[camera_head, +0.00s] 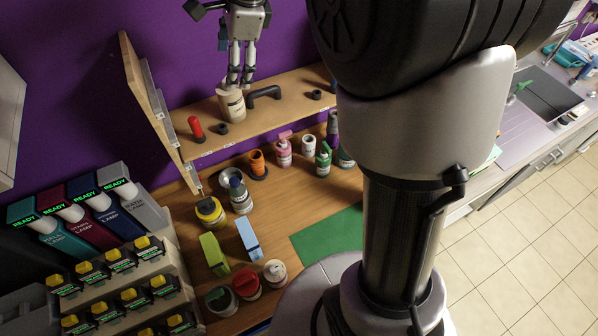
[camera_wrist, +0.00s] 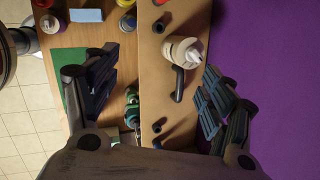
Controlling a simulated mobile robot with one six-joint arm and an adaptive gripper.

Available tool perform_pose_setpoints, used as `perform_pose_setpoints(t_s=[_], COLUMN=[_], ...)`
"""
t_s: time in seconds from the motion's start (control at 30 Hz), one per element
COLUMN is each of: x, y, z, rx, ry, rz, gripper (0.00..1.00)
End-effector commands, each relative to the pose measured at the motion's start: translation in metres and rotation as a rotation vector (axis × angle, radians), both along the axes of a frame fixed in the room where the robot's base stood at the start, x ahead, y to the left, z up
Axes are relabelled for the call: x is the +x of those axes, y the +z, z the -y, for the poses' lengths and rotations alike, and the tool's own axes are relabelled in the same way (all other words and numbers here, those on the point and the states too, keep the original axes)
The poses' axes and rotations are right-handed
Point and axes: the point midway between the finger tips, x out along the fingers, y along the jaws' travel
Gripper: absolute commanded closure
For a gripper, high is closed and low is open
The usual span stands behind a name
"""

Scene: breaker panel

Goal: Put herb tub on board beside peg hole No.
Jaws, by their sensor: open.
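A cream tub (camera_head: 231,105), which I take to be the herb tub, stands upright on the raised wooden board (camera_head: 290,112). Its label is too small to read. In the wrist view the tub (camera_wrist: 180,52) has a white top, with the black arched handle (camera_wrist: 178,84) close beside it. My gripper (camera_head: 237,84) is above the tub in the head view, fingers pointing down. In the wrist view my gripper (camera_wrist: 155,95) is open, its fingers wide apart, with nothing held between them. The small labels on the board's front edge cannot be read.
A red peg (camera_head: 196,127) and dark ring (camera_head: 222,129) stand left of the tub; the arched handle (camera_head: 264,92) and another ring (camera_head: 316,95) are to its right. Bottles and tubs crowd the worktop below, near a green mat (camera_head: 328,236). An upright panel (camera_head: 150,95) bounds the board's left end.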

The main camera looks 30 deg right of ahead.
Motion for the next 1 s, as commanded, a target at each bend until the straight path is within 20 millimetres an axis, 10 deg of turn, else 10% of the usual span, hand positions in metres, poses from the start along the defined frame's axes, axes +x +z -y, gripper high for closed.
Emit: perform_pose_setpoints(t_s=[0.27, 0.6, 1.0], x=[-0.126, -0.26, -0.3], y=[0.026, -0.006, -0.033], z=[-0.011, -0.009, -0.004], rx=[-0.289, -0.629, -0.755], ry=[0.619, 1.345, 1.625], rz=[0.139, 0.234, 0.246], gripper=[0.24, 0.24, 0.24])
